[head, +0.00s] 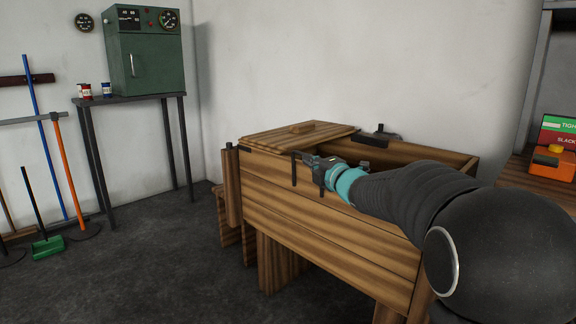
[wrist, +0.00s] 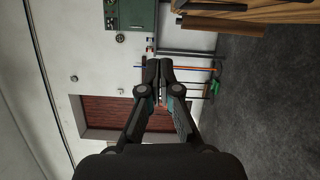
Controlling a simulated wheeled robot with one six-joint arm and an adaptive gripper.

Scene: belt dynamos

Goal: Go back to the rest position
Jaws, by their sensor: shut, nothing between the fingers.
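My gripper (head: 306,170) is at the end of my outstretched arm, in front of the wooden box's front side in the head view. In the wrist view my gripper (wrist: 161,90) has its fingertips together with nothing between them. The wrist picture is turned on its side, with the floor at the right.
A large wooden box (head: 330,220) with a partly covering lid (head: 290,142) stands close to my arm. A green cabinet (head: 148,55) sits on a dark table (head: 130,98) at the back left. Brooms lean at the left. An orange box (head: 552,163) stands at the right. The floor (head: 150,270) at front left is clear.

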